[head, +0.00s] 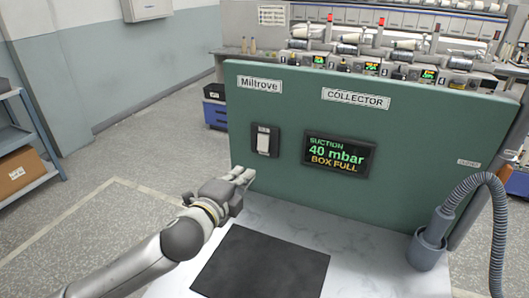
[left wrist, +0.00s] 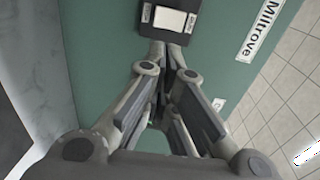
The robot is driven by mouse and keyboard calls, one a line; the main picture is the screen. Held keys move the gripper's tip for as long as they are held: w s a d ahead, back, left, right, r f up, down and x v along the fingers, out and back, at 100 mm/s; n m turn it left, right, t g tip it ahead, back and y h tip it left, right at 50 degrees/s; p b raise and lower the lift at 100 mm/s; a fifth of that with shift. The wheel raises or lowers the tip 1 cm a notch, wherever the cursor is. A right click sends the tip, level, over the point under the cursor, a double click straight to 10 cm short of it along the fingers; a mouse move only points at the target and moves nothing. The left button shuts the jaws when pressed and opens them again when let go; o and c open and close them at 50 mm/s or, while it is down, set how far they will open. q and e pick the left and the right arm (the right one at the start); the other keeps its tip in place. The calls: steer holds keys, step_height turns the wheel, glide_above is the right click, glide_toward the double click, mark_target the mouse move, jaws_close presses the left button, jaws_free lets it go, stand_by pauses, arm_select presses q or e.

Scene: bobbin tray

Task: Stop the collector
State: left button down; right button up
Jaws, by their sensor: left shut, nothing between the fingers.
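The collector is a green panel (head: 400,120) with a "COLLECTOR" label (head: 356,98). A white rocker switch (head: 264,141) in a dark frame sits on its left part; it also shows at the top of the left wrist view (left wrist: 170,20). To its right a display (head: 339,152) reads suction 40 mbar, box full. My left gripper (head: 245,175) is shut and empty, below and a little left of the switch in the head view. In the left wrist view its fingertips (left wrist: 172,48) are just below the switch frame; I cannot tell whether they touch the panel. My right gripper is not in view.
A black mat (head: 262,264) lies on the pale worktop (head: 375,270) before the panel. A grey hose (head: 470,190) rises from a grey cup (head: 427,250) at the right. A winding machine (head: 375,50) stands behind the panel. A shelf (head: 25,150) is at far left.

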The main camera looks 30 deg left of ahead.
mark_target(270, 146)
arm_select(q)
steer(key=w+p, duration=0.1)
steer(key=w, duration=0.3)
steer(key=w+f+p, duration=0.1)
steer(key=w, duration=0.4)
steer(key=w+p, duration=0.1)
steer(key=w, duration=0.3)
steer(key=shift+w+a+f, duration=0.25)
steer(key=shift+w+a, duration=0.05)
steer(key=shift+a, duration=0.1)
steer(key=shift+f, duration=0.1)
steer(key=b, duration=0.2)
steer(key=shift+w+f+t+b, duration=0.25)
steer(key=shift+f+t+b, duration=0.05)
steer(key=shift+f+b, duration=0.05)
steer(key=shift+r, duration=0.35)
steer(key=shift+p, duration=0.3)
